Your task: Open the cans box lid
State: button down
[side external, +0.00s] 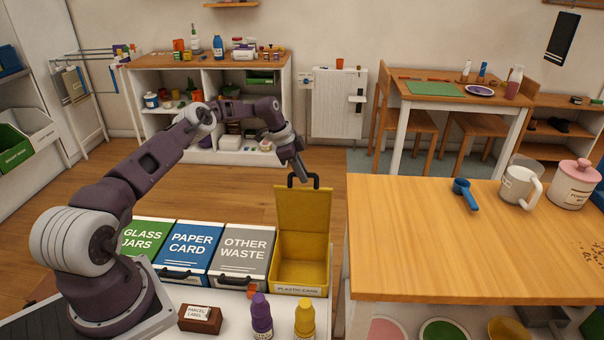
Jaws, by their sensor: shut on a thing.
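The yellow cans box (300,291), whose label seems to read "PLASTIC CANS", stands at the right end of a row of bins. Its yellow lid (303,213) is raised and stands about upright at the back, so the box's inside shows. The lid's black handle (290,181) is at the top edge. My gripper (303,174) is shut on this handle, reaching down from the upper left. The fingertips are small here, and their exact hold on the handle is hard to make out.
Shut bins labelled GREEN-lidded glass jars (146,238), paper card (192,246) and other waste (242,252) stand to the left. A purple bottle (261,318), yellow bottle (304,320) and brown label block (200,320) stand in front. A wooden worktop (440,250) is close on the right.

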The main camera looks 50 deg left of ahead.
jog(key=c, duration=1.5)
grip_release()
jog(key=shift+s+a+f, duration=0.15)
jog(key=shift+f, duration=0.1)
jog(key=shift+o, duration=0.7)
jog(key=shift+r, duration=0.1)
jog(key=shift+r, duration=0.1)
jog(key=v, duration=0.6)
jog(key=shift+r, duration=0.45)
